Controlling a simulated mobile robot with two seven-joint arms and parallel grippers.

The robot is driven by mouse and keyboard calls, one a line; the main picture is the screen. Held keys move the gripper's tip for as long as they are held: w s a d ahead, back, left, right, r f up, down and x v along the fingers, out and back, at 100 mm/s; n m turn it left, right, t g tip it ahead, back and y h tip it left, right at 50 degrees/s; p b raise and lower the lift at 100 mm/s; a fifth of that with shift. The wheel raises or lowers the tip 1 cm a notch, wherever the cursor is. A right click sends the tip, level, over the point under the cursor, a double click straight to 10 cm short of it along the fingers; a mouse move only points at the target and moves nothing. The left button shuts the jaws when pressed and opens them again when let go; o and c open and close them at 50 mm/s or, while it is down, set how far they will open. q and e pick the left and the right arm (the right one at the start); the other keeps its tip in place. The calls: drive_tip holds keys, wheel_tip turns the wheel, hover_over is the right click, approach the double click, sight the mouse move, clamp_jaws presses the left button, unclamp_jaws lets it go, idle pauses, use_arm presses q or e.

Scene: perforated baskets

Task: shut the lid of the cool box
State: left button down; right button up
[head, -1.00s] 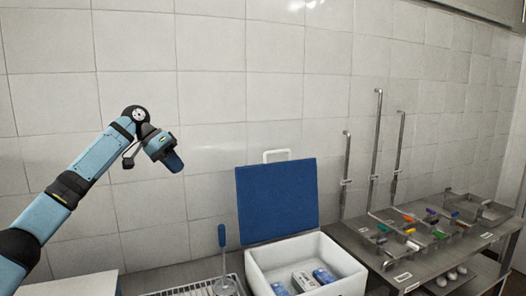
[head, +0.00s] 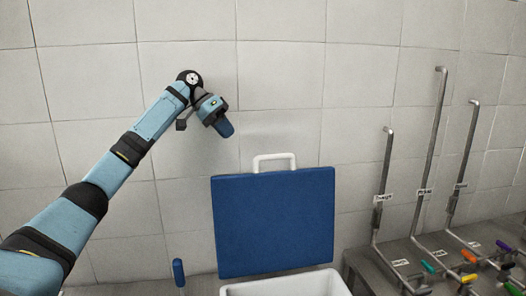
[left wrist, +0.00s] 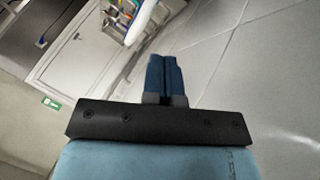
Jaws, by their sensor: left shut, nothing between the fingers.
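The cool box (head: 285,286) stands at the bottom middle of the head view, with only its white rim showing. Its blue lid (head: 273,222) is open and stands upright at the back, with a white handle (head: 275,158) on its top edge. My left gripper (head: 226,129) is above and to the left of the lid, apart from it, in front of the tiled wall. It also shows in the left wrist view (left wrist: 163,60), with its blue fingers together and nothing between them. My right gripper is not in view.
A steel bench (head: 370,268) with upright metal rods (head: 434,150) and coloured clips stands to the right of the cool box. A blue-handled tool (head: 179,272) stands to its left. The tiled wall behind is bare.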

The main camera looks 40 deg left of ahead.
use_arm(q)
drive_tip(key=p+x, duration=0.1)
drive_tip(key=x, duration=0.8)
drive_tip(key=shift+d+f+p, duration=0.25)
drive_tip(key=shift+p, duration=0.05)
drive_tip(key=shift+s, duration=0.2)
